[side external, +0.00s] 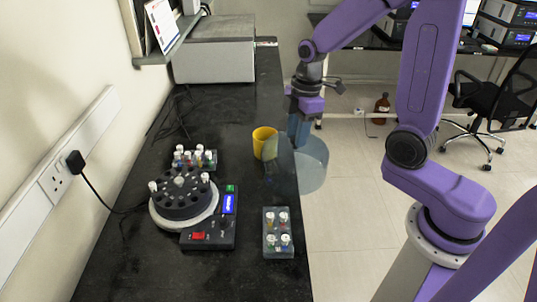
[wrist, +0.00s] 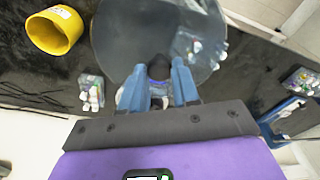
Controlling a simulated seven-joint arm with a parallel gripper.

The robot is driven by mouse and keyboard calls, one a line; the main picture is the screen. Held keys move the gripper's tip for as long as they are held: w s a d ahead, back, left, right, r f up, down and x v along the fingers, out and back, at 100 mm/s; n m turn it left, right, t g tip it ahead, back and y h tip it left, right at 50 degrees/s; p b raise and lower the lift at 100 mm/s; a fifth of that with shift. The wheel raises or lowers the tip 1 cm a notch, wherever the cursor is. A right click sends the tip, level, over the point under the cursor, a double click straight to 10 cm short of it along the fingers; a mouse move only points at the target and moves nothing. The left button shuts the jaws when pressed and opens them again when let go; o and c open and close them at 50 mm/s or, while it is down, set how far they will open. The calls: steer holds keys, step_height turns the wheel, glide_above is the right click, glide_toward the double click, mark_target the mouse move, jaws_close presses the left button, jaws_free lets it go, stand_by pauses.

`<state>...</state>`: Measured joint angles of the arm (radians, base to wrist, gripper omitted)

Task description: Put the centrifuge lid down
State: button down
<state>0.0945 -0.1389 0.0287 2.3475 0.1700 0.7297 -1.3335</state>
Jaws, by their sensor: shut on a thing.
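My gripper (side external: 298,138) is shut on the dark knob (wrist: 159,68) of the centrifuge lid. The lid is a see-through, bluish round cover (side external: 314,168); it also shows in the wrist view (wrist: 120,35). I hold it in the air, and in the side view it overlaps the right edge of the bench, right of the yellow cup. The centrifuge (side external: 222,235) stands uncovered on the bench at left, its dark rotor (side external: 183,200) exposed with a few tubes in it. My gripper is to the right of and behind the centrifuge in the side view.
A yellow cup (side external: 265,142) stands on the black bench (side external: 150,262). One tube rack (side external: 278,248) is right of the centrifuge and another (side external: 208,166) is behind it. A large grey box (side external: 215,58) stands at the back.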

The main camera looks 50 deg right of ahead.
mark_target(273, 135)
steer(key=w, duration=0.1)
steer(key=w+f, duration=0.1)
steer(key=w, duration=0.1)
steer(key=w+f, duration=0.1)
steer(key=shift+w+a, duration=0.1)
steer(key=shift+w, duration=0.1)
steer(key=w+f, duration=0.1)
steer(key=f, duration=0.1)
steer(key=w+f, duration=0.2)
steer(key=shift+w+a+f, duration=0.1)
steer(key=shift+w, duration=0.1)
steer(key=shift+w+f, duration=0.75)
steer(key=shift+f, duration=1.75)
steer(key=c, duration=0.8)
jaws_free()
steer(key=shift+r, duration=0.1)
